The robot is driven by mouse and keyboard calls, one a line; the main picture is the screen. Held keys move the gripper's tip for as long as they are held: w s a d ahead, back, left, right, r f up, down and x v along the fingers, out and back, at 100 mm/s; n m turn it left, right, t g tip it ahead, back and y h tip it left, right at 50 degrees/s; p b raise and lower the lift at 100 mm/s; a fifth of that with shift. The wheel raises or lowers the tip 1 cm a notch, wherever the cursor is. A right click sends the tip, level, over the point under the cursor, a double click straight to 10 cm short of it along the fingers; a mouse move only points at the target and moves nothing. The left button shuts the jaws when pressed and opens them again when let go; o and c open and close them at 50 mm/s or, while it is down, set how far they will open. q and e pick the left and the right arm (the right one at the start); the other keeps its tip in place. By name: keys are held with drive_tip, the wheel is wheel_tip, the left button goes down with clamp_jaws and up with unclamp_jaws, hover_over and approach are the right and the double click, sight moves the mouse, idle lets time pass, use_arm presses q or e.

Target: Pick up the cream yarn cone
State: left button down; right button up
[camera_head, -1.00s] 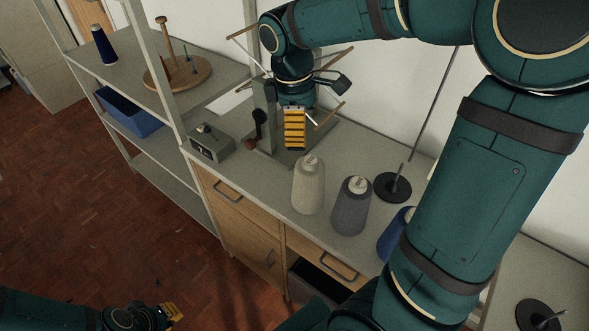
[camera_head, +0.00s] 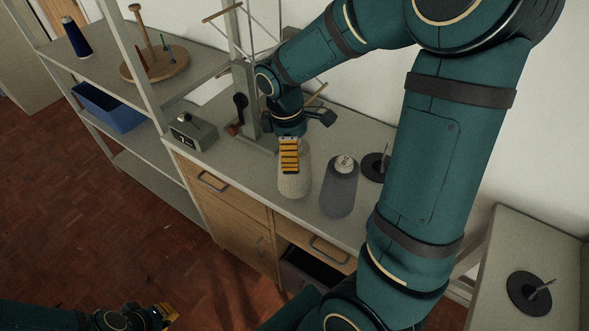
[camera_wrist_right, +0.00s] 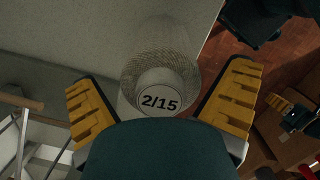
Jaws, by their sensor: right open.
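The cream yarn cone (camera_head: 293,180) stands upright on the grey worktop (camera_head: 240,160), its top partly hidden by my right gripper (camera_head: 289,156). In the right wrist view the cone (camera_wrist_right: 160,68) shows from above, with a "2/15" label on its tip. The open fingers of my right gripper (camera_wrist_right: 163,88) are on either side of it in that picture, with gaps visible; I see no contact. My left gripper (camera_head: 168,314) is low at the bottom left, over the floor and away from the cone; its finger opening is unclear.
A grey cone (camera_head: 339,186) stands close to the right of the cream one. A black spindle base (camera_head: 374,166) is behind it. A winder frame (camera_head: 245,105) and a small box (camera_head: 193,132) stand left. An open drawer (camera_head: 305,270) is below.

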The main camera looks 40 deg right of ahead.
drive_tip(key=shift+s+f, duration=0.1)
drive_tip(key=shift+f, duration=0.5)
drive_tip(key=c, duration=1.3)
drive_tip(key=shift+o, duration=0.2)
